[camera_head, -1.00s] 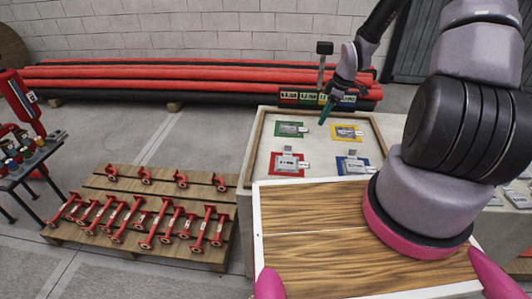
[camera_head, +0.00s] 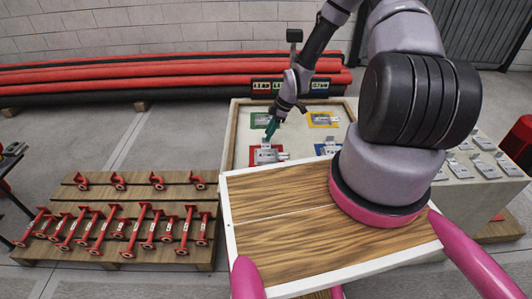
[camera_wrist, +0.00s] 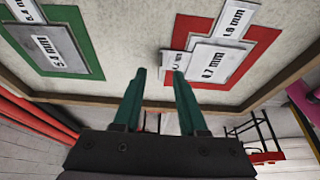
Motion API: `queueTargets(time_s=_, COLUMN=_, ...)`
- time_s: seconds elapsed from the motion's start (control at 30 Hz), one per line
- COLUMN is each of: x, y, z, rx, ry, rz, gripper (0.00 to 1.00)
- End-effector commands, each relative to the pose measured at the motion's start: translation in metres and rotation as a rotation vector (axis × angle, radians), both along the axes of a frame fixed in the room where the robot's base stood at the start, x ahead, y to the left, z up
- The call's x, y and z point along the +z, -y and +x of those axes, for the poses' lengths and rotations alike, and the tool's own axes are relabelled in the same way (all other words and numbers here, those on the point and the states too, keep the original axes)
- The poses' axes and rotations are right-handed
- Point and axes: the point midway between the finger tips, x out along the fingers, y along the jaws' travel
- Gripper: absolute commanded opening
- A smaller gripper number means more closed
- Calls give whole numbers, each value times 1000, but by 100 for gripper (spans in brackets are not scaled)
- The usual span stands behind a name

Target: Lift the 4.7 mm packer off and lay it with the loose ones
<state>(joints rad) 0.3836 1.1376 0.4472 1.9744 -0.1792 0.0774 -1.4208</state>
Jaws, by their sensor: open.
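The packer that seems to read 4.7 mm (camera_wrist: 214,62) is the top grey plate on the red square (camera_head: 253,163). Another plate labelled 1.8 mm (camera_wrist: 233,20) shows partly under or beside it. A small upright tab (camera_wrist: 178,62) stands at the plate's edge. My gripper (camera_head: 270,130) is open and empty, with its green fingers pointing at the red square. In the wrist view the fingertips (camera_wrist: 158,72) are apart, beside the tab; the right one is close to it, and contact cannot be told. Loose grey packers (camera_head: 485,143) lie on the pale surface to the right.
The tray has a wooden rim (camera_head: 231,137). Green (camera_head: 258,119), yellow (camera_head: 323,118) and blue (camera_head: 323,149) squares hold other plates. A wood-topped board (camera_head: 280,225) lies in front. A pallet of red pipe pieces (camera_head: 120,225) stands left; red pipes (camera_head: 120,75) lie behind.

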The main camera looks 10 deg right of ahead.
Motion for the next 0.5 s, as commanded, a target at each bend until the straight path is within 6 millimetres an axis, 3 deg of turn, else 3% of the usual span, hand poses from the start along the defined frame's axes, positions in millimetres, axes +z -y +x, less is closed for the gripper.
queueTargets(time_s=0.17, x=-19, y=-8, z=2, rx=1, ry=0, rz=0, gripper=41)
queueTargets(time_s=0.43, x=-21, y=-9, z=2, rx=0, ry=1, rz=-1, gripper=41)
queueTargets(time_s=0.5, x=-21, y=-9, z=2, rx=0, ry=1, rz=-1, gripper=14)
